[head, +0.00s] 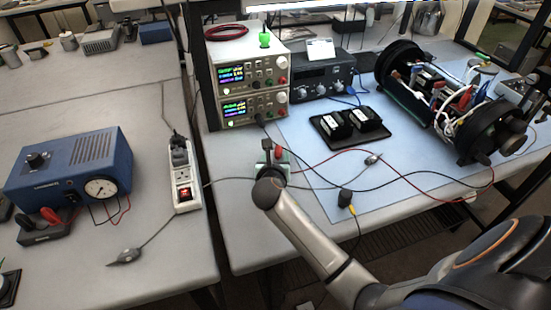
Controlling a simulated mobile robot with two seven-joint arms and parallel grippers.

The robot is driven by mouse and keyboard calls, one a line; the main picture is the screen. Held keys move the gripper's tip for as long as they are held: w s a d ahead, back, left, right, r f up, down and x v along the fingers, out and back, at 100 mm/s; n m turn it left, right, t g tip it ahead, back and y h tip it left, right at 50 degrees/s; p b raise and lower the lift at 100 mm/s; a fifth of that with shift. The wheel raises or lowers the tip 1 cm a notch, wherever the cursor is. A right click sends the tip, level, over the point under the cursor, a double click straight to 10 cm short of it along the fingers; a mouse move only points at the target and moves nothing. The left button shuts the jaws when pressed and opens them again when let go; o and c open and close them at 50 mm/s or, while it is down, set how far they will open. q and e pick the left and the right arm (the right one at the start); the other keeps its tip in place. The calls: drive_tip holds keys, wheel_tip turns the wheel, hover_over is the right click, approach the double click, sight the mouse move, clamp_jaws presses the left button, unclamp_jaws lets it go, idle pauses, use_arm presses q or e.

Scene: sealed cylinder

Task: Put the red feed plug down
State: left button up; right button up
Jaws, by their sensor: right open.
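My right gripper (273,156) is open over the right bench, just in front of the stacked power supplies. The red feed plug (279,153) shows as a small red piece at its fingertips, by the right finger. I cannot tell whether the plug touches the gripper or the bench. A red lead (420,188) runs from near there across the blue mat toward the open cylinder (440,95). My left gripper is out of view.
Two stacked power supplies (222,103) stand behind the gripper. A black tray (329,137) with two black packs lies on the blue mat (300,190). A power strip (184,177) and a blue gauge box (70,172) are at left. Bare bench lies left of the gripper.

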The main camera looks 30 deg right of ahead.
drive_tip(key=shift+r, duration=0.35)
drive_tip(key=v, duration=0.6)
drive_tip(key=p+v, duration=0.1)
drive_tip(key=v, duration=0.5)
drive_tip(key=shift+r, duration=0.3)
drive_tip(key=shift+f, duration=0.1)
